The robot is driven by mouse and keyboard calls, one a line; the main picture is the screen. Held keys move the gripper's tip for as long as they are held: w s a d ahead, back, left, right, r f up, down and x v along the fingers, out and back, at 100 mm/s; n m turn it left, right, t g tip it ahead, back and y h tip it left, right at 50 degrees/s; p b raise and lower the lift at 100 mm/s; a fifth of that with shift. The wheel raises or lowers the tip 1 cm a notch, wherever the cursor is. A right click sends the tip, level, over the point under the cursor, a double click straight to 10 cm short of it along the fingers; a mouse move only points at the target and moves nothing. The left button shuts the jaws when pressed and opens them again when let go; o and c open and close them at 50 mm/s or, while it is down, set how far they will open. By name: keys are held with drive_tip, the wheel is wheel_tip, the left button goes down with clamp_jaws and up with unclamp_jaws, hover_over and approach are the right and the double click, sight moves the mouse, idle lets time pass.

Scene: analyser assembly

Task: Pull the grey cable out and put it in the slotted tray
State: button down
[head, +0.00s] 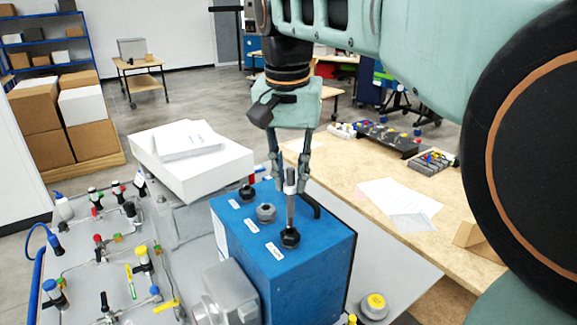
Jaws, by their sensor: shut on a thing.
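The blue analyser box (295,275) stands in the front middle with black and grey fittings on its top. The grey cable (290,212) stands upright above the front black fitting (290,238), and its lower end meets that fitting. Whether it is still seated inside cannot be seen. My gripper (290,184) points down over the box and is shut on the cable's upper end. A grey tray-like holder (433,163) with small coloured parts lies on the wooden bench to the right. Its slots are too small to make out clearly.
The wooden bench (345,170) also bears a long dark rack (388,138) and white papers (398,196). A white box (190,168) with papers is left of the blue box. A panel with valves and pipes (105,260) fills the lower left. A black hook-shaped part (311,206) stands close to my gripper.

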drive_tip(key=shift+r+p, duration=3.15)
drive_tip(key=shift+r, duration=0.5)
drive_tip(key=shift+s+f, duration=0.1)
drive_tip(key=shift+f, duration=0.05)
